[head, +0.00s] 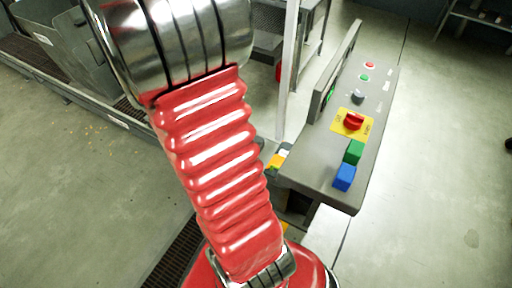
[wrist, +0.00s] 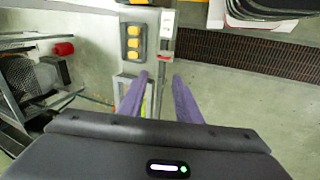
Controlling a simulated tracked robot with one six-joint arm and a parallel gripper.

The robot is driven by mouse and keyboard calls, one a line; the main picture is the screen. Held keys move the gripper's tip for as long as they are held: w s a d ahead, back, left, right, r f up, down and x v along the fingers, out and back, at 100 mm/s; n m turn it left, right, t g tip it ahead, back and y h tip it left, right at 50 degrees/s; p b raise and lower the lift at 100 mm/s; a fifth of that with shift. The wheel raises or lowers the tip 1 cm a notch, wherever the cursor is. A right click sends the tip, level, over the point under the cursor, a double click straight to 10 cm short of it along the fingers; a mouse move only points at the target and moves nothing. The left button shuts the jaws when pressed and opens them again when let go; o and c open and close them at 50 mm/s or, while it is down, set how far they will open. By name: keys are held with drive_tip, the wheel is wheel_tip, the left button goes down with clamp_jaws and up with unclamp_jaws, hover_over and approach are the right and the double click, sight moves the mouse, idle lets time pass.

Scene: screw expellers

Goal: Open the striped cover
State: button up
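I cannot pick out a striped cover with certainty in either view. My gripper (wrist: 157,84) shows in the wrist view as two purple fingers, spread apart with nothing between them. Its fingers point toward a grey post with a box of yellow buttons (wrist: 133,43), which lies beyond the left finger. I cannot tell how far away the box is. In the head view my red arm fills the middle, and the gripper is not visible there.
A grey control console (head: 318,171) stands right of my arm, with a red knob (head: 353,121) on a yellow plate, a green block (head: 353,152) and a blue block (head: 344,177). A floor grating (wrist: 230,42) crosses the wrist view. Floor at the right is clear.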

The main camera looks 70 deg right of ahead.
drive_tip(key=s+d+f+g, duration=0.2)
drive_tip(key=s+d+f, duration=0.1)
drive_tip(key=d+f, duration=0.55)
drive_tip(key=g+y, duration=0.2)
hover_over(277, 168)
drive_tip(key=w+a, duration=0.2)
drive_tip(key=w, duration=0.3)
wheel_tip(277, 168, down, 24)
drive_tip(key=shift+w, duration=0.15)
drive_tip(key=shift+f, duration=0.25)
drive_tip(key=x, duration=1.3)
drive_tip(key=shift+s+d+f, duration=0.1)
drive_tip(key=shift+s+f, duration=0.05)
drive_tip(key=shift+s, duration=0.25)
